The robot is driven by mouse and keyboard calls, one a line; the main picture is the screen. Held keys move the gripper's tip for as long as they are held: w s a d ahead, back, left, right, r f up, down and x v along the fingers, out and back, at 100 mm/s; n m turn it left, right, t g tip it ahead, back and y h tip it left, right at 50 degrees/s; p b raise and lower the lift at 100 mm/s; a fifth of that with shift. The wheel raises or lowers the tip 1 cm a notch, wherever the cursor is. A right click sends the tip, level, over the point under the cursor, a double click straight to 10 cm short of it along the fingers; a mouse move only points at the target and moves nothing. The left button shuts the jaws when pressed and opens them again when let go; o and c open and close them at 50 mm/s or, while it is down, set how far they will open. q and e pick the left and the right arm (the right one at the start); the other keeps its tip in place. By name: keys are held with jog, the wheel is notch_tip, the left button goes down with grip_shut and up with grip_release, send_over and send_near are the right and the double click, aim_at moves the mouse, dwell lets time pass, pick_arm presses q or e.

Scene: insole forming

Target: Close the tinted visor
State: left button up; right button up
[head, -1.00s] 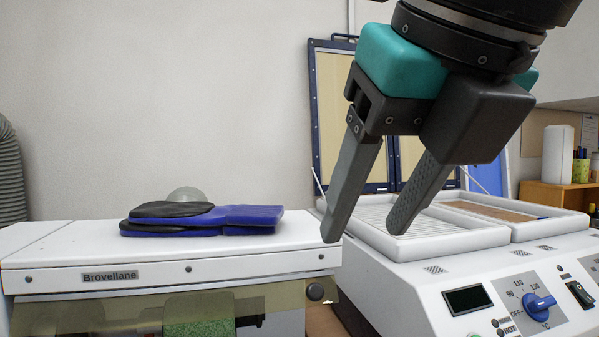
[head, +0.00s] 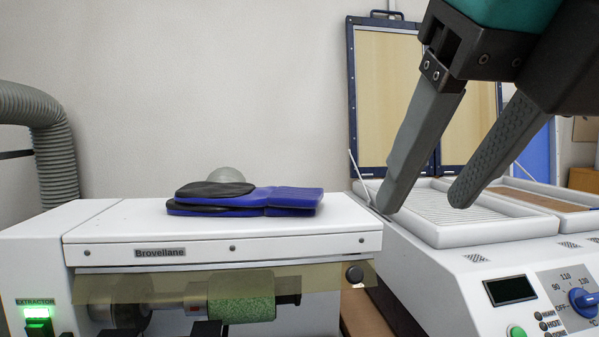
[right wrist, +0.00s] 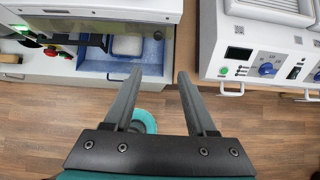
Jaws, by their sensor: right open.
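The tinted visor (head: 325,279) is a yellowish see-through strip along the front of the white machine labelled Brovellane (head: 225,230). It hangs just under the top cover, and the green drum (head: 242,298) shows through and below it. A dark round knob (head: 354,274) sits at its right end; the knob also shows in the right wrist view (right wrist: 157,35). My right gripper (head: 422,203) is open and empty, above and to the right of the knob and apart from it. In the right wrist view its fingers (right wrist: 160,74) point toward the machine front. My left gripper is out of view.
A white heating unit (head: 480,255) with an open framed lid (head: 380,100) stands to the right, across a narrow gap. A grey hose (head: 55,150) rises at the left. Open floor (right wrist: 60,130) lies in front.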

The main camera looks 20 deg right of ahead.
jog(key=p+v, duration=0.4)
jog(key=v, duration=1.1)
jog(key=shift+r, duration=0.1)
